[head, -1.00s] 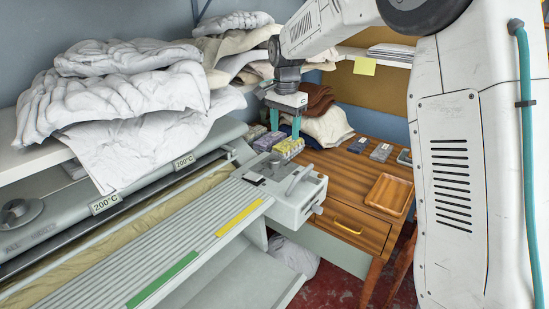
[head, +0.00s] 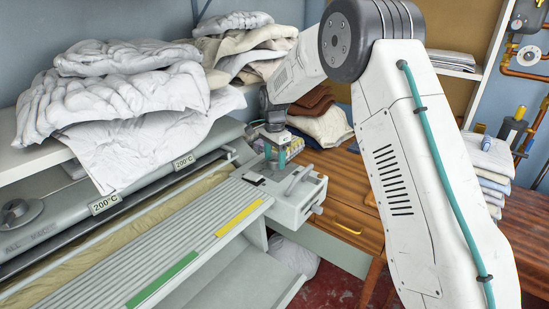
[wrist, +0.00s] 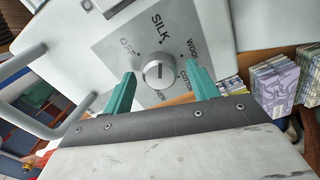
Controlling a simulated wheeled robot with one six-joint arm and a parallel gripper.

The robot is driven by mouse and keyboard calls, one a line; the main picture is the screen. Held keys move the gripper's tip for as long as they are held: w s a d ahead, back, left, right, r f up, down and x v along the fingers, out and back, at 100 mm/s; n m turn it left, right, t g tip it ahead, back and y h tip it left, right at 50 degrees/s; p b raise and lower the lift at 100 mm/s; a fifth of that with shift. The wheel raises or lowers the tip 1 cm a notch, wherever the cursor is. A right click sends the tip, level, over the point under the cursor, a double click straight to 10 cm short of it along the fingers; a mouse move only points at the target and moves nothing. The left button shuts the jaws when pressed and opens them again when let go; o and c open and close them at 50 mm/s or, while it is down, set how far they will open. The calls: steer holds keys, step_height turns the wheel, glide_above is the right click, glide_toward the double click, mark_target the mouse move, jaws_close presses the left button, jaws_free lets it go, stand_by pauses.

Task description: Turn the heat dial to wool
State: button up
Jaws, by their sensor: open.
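The heat dial (wrist: 158,72) is a round pale knob with a dark line across its face, on a grey plate (wrist: 112,48). SILK is printed above it, WOOL (wrist: 192,50) to its upper right, COTTON to its right, and less legible words lie left and below. Which end of the line is the pointer I cannot tell. My gripper (wrist: 161,88) is open; its teal fingers stand on either side of the dial in the picture, with no contact visible. In the head view my gripper (head: 276,154) is low over the ironer's end housing (head: 298,205), and the dial is hidden.
A curved grey handle (wrist: 28,95) lies left of the plate in the wrist view. Bundles of patterned paper (wrist: 274,84) stand at the right. White linen (head: 130,85) is piled on a shelf above the ironer. A wooden desk (head: 350,225) stands beyond the housing.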

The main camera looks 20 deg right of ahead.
steer(key=shift+f, duration=0.1)
steer(key=c, duration=1)
steer(key=shift+n, duration=0.3)
steer(key=n, duration=0.4)
steer(key=shift+n, duration=0.3)
steer(key=n, duration=0.4)
steer(key=shift+n, duration=0.3)
steer(key=n, duration=1.3)
steer(key=shift+n, duration=0.4)
